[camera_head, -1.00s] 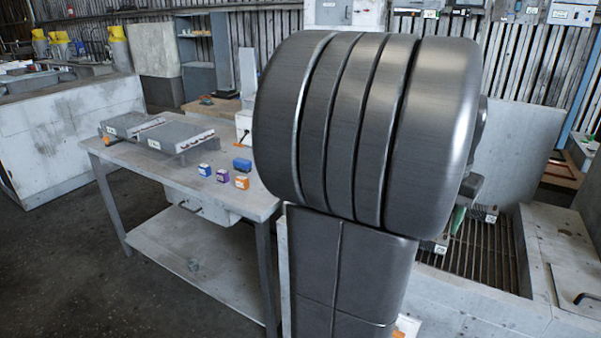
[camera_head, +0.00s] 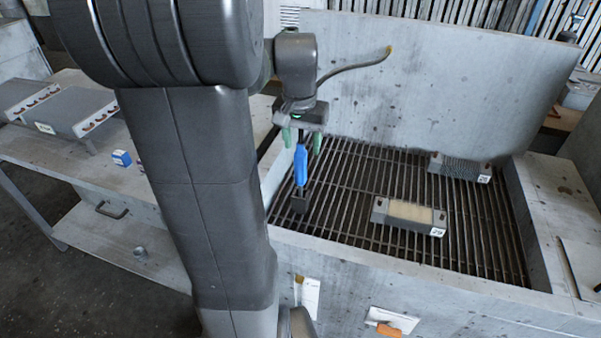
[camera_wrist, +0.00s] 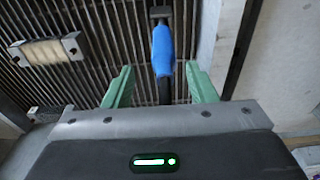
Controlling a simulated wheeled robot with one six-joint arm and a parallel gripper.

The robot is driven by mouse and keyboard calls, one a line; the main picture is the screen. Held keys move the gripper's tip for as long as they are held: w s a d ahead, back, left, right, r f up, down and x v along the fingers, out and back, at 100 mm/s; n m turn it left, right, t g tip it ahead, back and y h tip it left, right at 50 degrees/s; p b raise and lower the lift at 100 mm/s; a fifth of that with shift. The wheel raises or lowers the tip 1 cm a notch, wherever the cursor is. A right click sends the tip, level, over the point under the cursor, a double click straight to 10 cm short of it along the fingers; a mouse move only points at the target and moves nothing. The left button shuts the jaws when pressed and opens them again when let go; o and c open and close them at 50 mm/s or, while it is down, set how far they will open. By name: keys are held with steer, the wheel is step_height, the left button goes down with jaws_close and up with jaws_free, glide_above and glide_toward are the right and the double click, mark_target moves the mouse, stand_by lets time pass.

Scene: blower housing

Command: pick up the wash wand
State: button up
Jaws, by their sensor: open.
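The wash wand has a blue handle (camera_head: 301,166) and a dark block-shaped end (camera_head: 299,205), seen over the sink's grate. My gripper (camera_head: 301,139) is above the grate with its green fingers open, one on each side of the wand in the picture. In the wrist view the wand's blue handle (camera_wrist: 163,50) runs up the middle, and its black shaft passes between the open fingers of my gripper (camera_wrist: 161,87). Gaps show on both sides. A thin curved dark tube (camera_head: 352,67) with a brass-coloured tip emerges behind my gripper; it may be the wand's far end.
The slatted grate (camera_head: 352,185) lies in a pale walled basin with a high back panel (camera_head: 440,85). Two grey blocks, one with a cream face (camera_head: 410,213) and one darker (camera_head: 460,168), lie on it. A workbench (camera_head: 75,155) stands at left.

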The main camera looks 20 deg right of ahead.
steer(key=f, duration=0.3)
steer(key=w+f, duration=0.1)
steer(key=f, duration=0.1)
steer(key=shift+f, duration=0.35)
jaws_close()
steer(key=shift+r, duration=0.1)
step_height(320, 180, up, 10)
steer(key=shift+f, duration=0.1)
stand_by(0.3)
